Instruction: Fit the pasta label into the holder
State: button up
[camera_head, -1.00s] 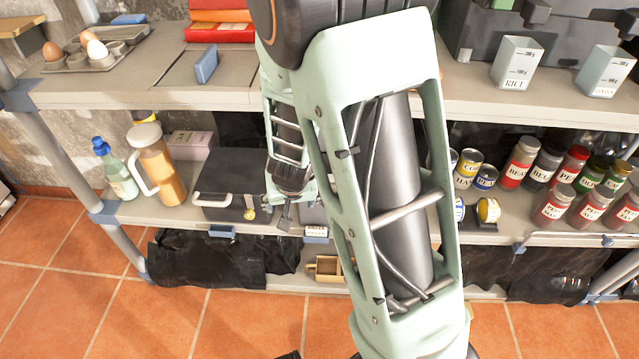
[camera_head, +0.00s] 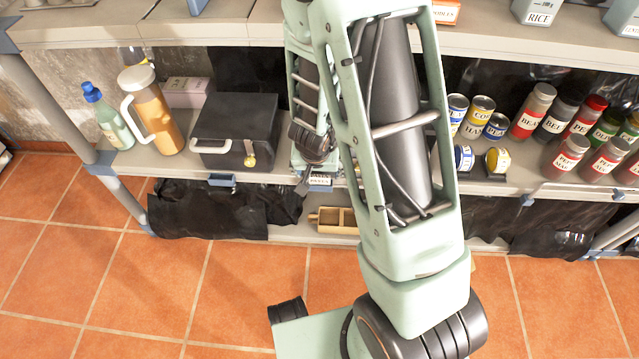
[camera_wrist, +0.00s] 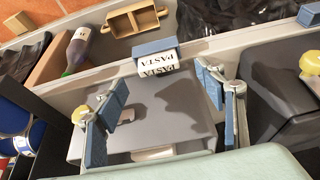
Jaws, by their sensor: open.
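The white pasta label (camera_wrist: 158,63), with black PASTA lettering, is at the shelf's front edge in the wrist view. It also shows small in the head view (camera_head: 320,181). A blue piece that looks like the holder (camera_wrist: 155,46) is right against it; I cannot tell how far the label sits in it. My gripper (camera_wrist: 165,98) is open, its blue-padded fingers wide apart. The label is beyond the fingertips, between their lines, and apart from them. In the head view my arm hides most of the gripper.
A black box (camera_head: 237,130) stands left of my gripper; cans (camera_head: 480,106) and spice jars (camera_head: 532,110) stand right. A small wooden tray (camera_head: 336,217) is below. A pale grey flat surface (camera_wrist: 145,115) lies under the fingers. The upper shelf (camera_head: 160,28) overhangs.

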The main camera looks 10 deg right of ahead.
aim_at(319, 177)
jog(key=b+x, duration=0.2)
jog(key=x, duration=0.2)
jog(key=shift+d+f+b, duration=0.1)
jog(key=shift+f+b, duration=0.15)
jog(key=shift+b, duration=0.15)
jog(key=shift+r, duration=0.1)
jog(key=c, duration=1.1)
